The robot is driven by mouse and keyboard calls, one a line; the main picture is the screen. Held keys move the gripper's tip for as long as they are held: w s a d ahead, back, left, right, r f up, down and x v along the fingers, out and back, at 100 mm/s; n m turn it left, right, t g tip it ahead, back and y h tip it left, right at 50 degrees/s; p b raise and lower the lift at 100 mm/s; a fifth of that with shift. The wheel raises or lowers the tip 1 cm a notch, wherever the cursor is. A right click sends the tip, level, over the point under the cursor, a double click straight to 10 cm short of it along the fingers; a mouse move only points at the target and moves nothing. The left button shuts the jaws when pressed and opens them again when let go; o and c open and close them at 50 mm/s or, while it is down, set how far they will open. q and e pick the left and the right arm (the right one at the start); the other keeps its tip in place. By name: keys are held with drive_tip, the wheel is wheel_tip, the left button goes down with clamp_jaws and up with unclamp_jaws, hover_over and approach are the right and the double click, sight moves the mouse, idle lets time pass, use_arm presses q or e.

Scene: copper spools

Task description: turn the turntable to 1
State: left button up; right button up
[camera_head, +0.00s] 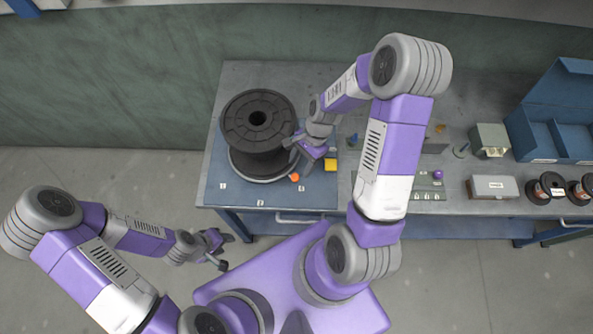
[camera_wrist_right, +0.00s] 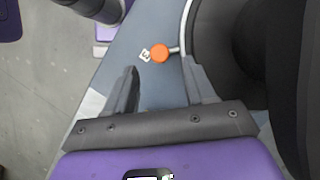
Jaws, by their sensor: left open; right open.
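The turntable (camera_head: 240,172) is a grey disc on a blue mat (camera_head: 215,165), with a large black spool (camera_head: 258,118) standing on it. Its orange knob (camera_head: 294,177) sticks out at the front right, near the label 3 (camera_head: 300,189). The label 1 (camera_head: 222,186) is at the mat's left, and label 2 (camera_head: 260,203) at its front middle. My right gripper (camera_head: 294,159) is open beside the spool. In the right wrist view the knob (camera_wrist_right: 160,53) is just beyond and between the open fingertips (camera_wrist_right: 160,67), not gripped. My left gripper (camera_head: 228,252) is open and empty, off the bench.
A yellow block (camera_head: 331,165) lies right of my right gripper. A grey box (camera_head: 492,187), dark spools (camera_head: 546,188) and a blue bin (camera_head: 545,130) stand on the bench's right side.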

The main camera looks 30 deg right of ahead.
sight(296, 176)
drive_tip(key=x, duration=0.5)
drive_tip(key=shift+r, duration=0.1)
clamp_jaws()
